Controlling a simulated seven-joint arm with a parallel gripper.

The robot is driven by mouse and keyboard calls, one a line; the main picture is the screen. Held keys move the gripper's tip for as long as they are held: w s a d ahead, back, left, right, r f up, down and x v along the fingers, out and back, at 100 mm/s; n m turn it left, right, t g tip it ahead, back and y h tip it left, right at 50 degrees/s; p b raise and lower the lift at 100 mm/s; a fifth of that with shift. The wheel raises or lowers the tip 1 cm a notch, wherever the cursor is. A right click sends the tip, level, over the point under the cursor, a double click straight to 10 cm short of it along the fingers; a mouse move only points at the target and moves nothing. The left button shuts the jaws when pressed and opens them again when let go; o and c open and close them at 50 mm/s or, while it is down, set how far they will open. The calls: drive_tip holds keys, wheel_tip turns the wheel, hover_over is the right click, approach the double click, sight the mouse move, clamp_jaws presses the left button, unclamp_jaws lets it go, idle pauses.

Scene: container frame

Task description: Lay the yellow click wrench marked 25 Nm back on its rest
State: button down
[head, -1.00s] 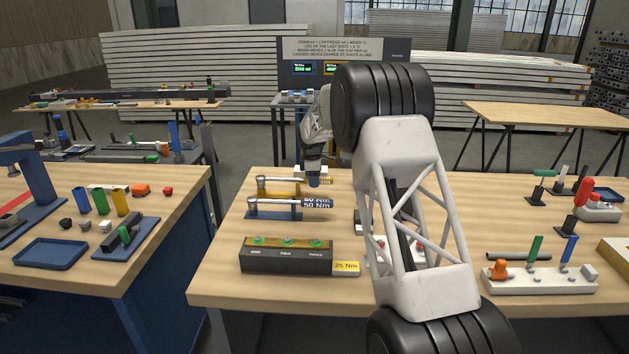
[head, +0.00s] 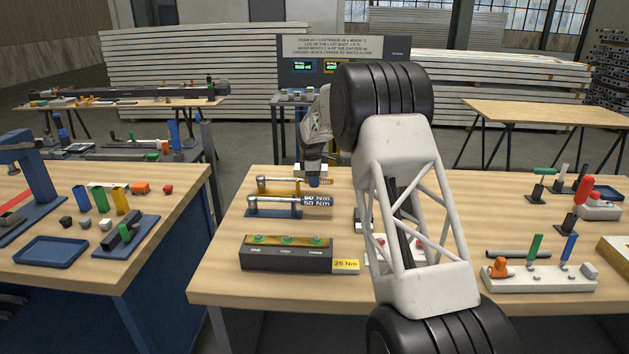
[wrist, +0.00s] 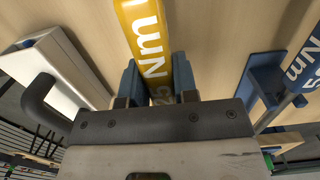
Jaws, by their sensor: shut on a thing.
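The yellow click wrench (wrist: 146,35) shows its handle, marked Nm, between my two blue fingers in the wrist view. My gripper (wrist: 157,80) is shut on that handle; the figure on it is partly hidden. In the head view my gripper (head: 314,181) is at the back of the bench. The wrench's bright shaft (head: 285,180) points left from it, level above its yellow rest (head: 284,190). I cannot tell whether the wrench touches the rest.
A blue wrench (head: 272,201) marked 50 Nm lies on a blue rest just in front; its handle shows at right in the wrist view (wrist: 303,65). A black box (head: 286,256) with green-topped parts stands near the front edge. My arm hides the bench middle.

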drive_tip(key=shift+f, duration=0.1)
drive_tip(key=c, duration=0.8)
unclamp_jaws()
drive_tip(key=shift+f, duration=0.1)
drive_tip(key=shift+a+r, duration=0.15)
drive_tip(key=shift+r, duration=1.85)
drive_tip(key=shift+a+r, duration=0.1)
drive_tip(key=shift+r, duration=1.85)
drive_tip(key=shift+r, duration=0.1)
drive_tip(key=shift+r, duration=2.9)
